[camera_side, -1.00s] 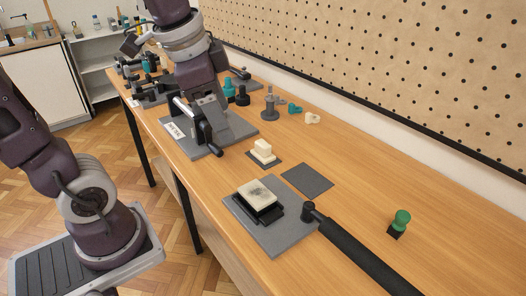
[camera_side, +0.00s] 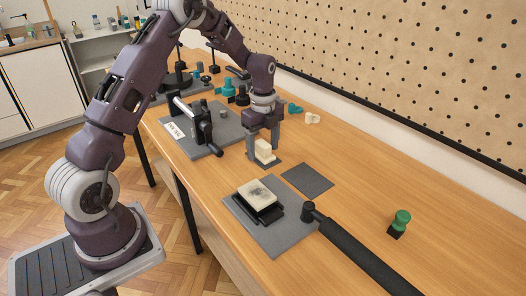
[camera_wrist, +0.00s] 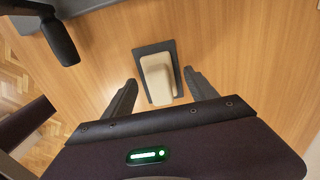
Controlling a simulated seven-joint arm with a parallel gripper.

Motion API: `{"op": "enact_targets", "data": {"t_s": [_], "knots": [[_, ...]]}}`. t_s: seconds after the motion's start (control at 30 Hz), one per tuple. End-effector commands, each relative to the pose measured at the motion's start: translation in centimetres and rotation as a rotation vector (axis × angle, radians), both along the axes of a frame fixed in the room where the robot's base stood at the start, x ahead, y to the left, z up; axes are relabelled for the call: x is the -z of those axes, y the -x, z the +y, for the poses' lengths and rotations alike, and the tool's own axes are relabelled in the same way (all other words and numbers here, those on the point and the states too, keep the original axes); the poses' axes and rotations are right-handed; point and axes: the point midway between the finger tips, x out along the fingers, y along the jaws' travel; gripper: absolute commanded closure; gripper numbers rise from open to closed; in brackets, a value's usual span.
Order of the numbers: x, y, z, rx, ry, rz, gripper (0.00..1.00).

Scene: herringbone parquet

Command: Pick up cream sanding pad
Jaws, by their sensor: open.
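The cream sanding pad (camera_side: 264,151) is a small cream block with a raised grip on top. It rests on a small dark grey mat (camera_side: 271,164) on the wooden bench. In the wrist view the pad (camera_wrist: 156,75) lies on its mat (camera_wrist: 142,53), ahead of and between my fingers. My gripper (camera_side: 263,145) points down over the pad, with a finger on either side of it. The gripper is open, and a gap shows between each finger and the pad in the wrist view. One finger partly hides the pad in the side view.
An empty dark mat (camera_side: 307,180) lies nearby. A clamp fixture (camera_side: 203,127) stands left, and a green-knobbed stamp (camera_side: 401,220) right.

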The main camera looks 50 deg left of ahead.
Motion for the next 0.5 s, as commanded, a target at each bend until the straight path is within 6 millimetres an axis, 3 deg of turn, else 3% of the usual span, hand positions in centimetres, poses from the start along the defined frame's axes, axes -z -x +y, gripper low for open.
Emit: {"op": "enact_targets", "data": {"t_s": [0.2,0.5], "knots": [[0.12,0.0,-0.03,0.0,0.0,-0.001,0.36],[0.09,0.0,-0.03,-0.001,0.0,-0.001,0.94]]}}
